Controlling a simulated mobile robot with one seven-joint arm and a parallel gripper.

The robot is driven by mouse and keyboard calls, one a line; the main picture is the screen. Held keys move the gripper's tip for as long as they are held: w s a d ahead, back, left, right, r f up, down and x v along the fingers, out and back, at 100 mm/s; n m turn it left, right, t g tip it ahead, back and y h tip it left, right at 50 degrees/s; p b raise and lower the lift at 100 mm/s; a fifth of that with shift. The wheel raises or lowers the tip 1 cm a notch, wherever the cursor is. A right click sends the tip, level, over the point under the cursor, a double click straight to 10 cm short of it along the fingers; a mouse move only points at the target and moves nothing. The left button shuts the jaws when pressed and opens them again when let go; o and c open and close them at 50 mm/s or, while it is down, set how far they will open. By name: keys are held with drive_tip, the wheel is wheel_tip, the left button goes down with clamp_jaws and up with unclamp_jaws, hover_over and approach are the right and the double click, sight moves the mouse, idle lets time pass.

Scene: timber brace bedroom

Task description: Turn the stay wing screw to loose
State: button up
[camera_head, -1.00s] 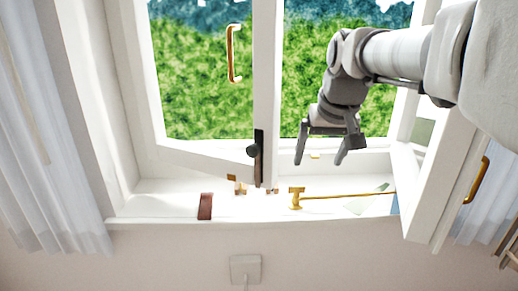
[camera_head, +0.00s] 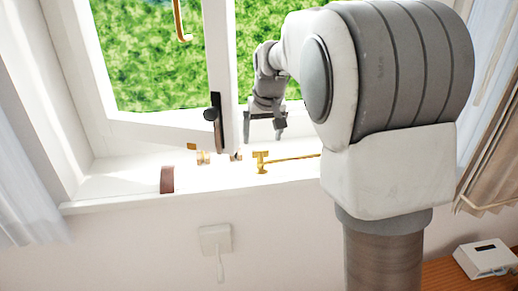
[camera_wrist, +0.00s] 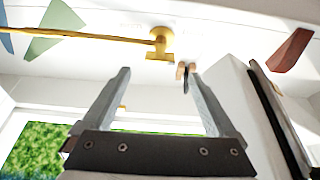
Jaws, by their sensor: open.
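The brass wing screw (camera_head: 261,161) sits on the white window sill, at the left end of the thin brass stay rod (camera_head: 295,158). The right part of the rod is hidden behind my arm. In the wrist view the screw (camera_wrist: 160,42) shows at the top middle with its crossbar, and the rod (camera_wrist: 100,38) runs off to the left. My gripper (camera_head: 264,138) is above the sill, close to the screw in the head view. Its two fingers (camera_wrist: 158,75) are apart and empty, with the screw seen beyond their tips. I see no contact.
The window post with a black handle (camera_head: 213,115) stands left of my gripper. Small brass fittings (camera_head: 203,157) and a dark red block (camera_head: 167,180) lie on the sill. A wall switch (camera_head: 215,238) is below. A white device (camera_head: 485,259) rests on wood at lower right.

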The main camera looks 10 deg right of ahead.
sight(261, 151)
drive_tip(key=x, duration=0.6)
drive_tip(key=shift+f, duration=0.1)
drive_tip(key=shift+c, duration=0.3)
drive_tip(key=c, duration=1.3)
